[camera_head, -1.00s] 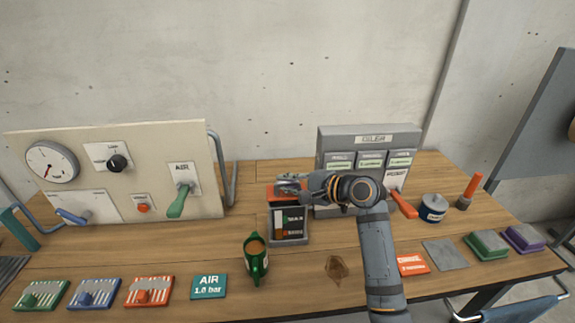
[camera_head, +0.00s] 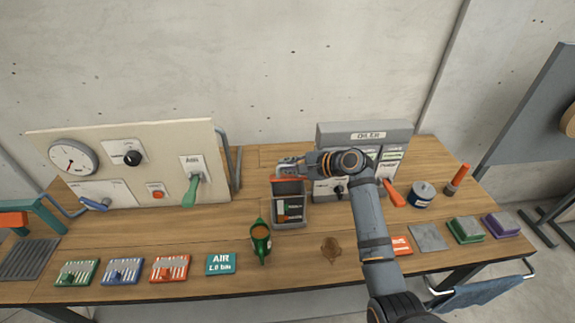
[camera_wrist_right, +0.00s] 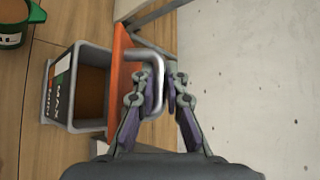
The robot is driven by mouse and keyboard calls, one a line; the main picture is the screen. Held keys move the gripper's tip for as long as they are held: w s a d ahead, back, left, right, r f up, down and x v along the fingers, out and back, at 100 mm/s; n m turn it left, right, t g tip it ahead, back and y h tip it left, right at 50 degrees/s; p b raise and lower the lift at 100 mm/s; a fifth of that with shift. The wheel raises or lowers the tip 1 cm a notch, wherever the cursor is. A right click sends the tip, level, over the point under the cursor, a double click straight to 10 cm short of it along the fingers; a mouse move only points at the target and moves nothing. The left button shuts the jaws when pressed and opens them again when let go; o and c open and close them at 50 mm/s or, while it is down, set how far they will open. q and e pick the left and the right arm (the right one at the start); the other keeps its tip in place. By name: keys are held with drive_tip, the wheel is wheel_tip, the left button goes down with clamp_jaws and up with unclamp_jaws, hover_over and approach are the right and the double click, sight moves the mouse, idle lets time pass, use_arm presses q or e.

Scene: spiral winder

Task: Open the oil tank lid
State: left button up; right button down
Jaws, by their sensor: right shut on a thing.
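The oil tank (camera_head: 289,222) is a small grey box with a MAX gauge on its front, mid-table in the head view. Its orange-red lid (camera_head: 287,179) is tilted up at the back edge, and the tank is open. In the right wrist view the lid is an orange strip (camera_wrist_right: 122,80) seen nearly edge-on beside the tank's grey rim (camera_wrist_right: 47,90), with brown inside. My right gripper (camera_head: 284,163) is shut on the lid's grey bent handle (camera_wrist_right: 157,80), behind and above the tank. My left gripper is not in view.
A green oil can (camera_head: 261,245) stands just left of the tank. The grey oiler panel (camera_head: 340,133) stands close behind and right, near my right arm. A brown stain (camera_head: 331,248) lies on the table right of the tank. A pale AIR panel (camera_head: 75,140) stands at the left.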

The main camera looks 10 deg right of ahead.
drive_tip(key=c, duration=1.7)
unclamp_jaws()
drive_tip(key=shift+o, duration=0.2)
drive_tip(key=v, duration=1.2)
